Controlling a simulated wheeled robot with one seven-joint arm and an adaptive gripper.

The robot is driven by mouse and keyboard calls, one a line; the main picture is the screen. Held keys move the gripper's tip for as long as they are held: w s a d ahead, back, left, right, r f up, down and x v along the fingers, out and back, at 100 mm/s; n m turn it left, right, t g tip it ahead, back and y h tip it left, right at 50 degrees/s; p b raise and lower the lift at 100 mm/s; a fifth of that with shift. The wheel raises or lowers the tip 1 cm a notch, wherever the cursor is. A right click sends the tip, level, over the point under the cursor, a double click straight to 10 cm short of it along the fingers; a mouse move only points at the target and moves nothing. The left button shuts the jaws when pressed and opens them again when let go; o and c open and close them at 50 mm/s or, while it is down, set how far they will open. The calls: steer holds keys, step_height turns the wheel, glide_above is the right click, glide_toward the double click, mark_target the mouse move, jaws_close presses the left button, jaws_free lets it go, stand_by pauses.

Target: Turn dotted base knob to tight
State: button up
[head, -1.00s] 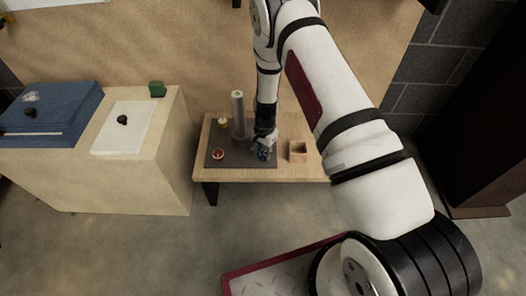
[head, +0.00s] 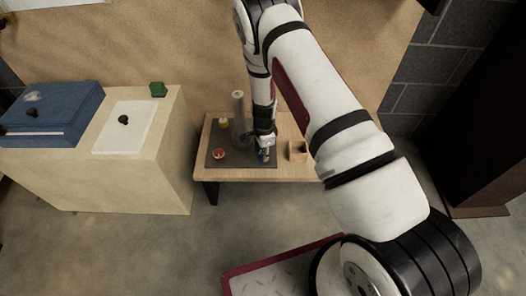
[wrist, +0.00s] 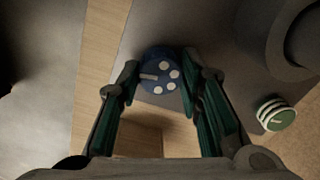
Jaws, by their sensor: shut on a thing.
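The dotted base knob (wrist: 158,77) is blue with white dots and a white bar on its face. In the wrist view it sits between the two fingertips of my gripper (wrist: 161,84), which is shut on it. In the head view my gripper (head: 264,153) points down at the front right of the grey mat (head: 240,160), and it mostly hides the knob there. The tall grey post (head: 238,108) stands just behind and left of my gripper. I cannot read any tight mark.
A red knob (head: 218,154) and a yellow knob (head: 224,123) are on the mat. A green striped knob (wrist: 276,115) shows in the wrist view. A small wooden box (head: 298,156) stands close right of my gripper. A cabinet (head: 150,165) is at left.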

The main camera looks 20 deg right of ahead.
steer(key=o, duration=1.2)
steer(key=shift+c, duration=0.2)
step_height(320, 180, up, 12)
steer(key=shift+s, duration=0.3)
